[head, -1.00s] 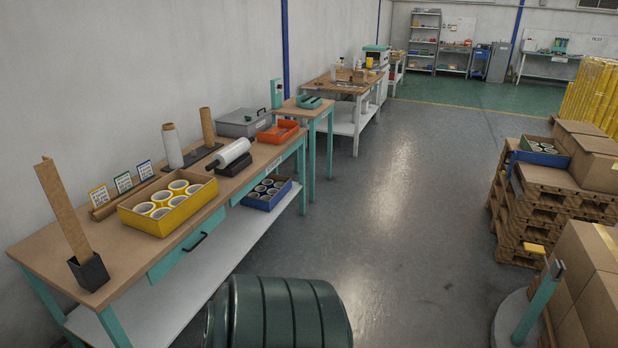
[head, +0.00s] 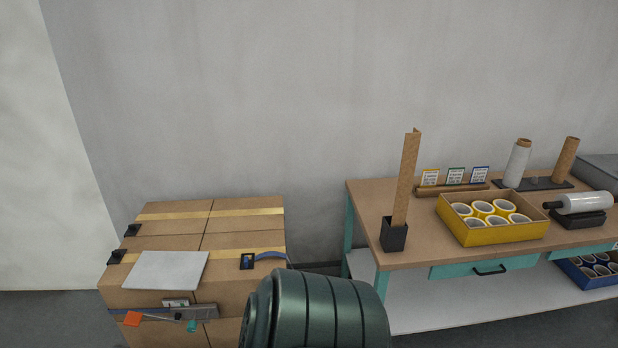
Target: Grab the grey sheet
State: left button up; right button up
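A light grey sheet (head: 165,270) lies flat on top of a stack of cardboard boxes (head: 245,240) at the lower left of the head view. Its front edge lies near the front edge of the boxes. Neither of my grippers shows in the head view.
A workbench (head: 365,190) stands to the right of the boxes, with a yellow box of tape rolls (head: 480,235) and a black holder (head: 394,235) with a tall cardboard piece. A strap buckle (head: 248,262) lies on the boxes right of the sheet. A grey wall stands behind.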

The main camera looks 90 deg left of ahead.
aim_at(153, 269)
jog(key=j+u, duration=0.1)
jog(key=u, duration=3.75)
jog(key=k+l, duration=0.05)
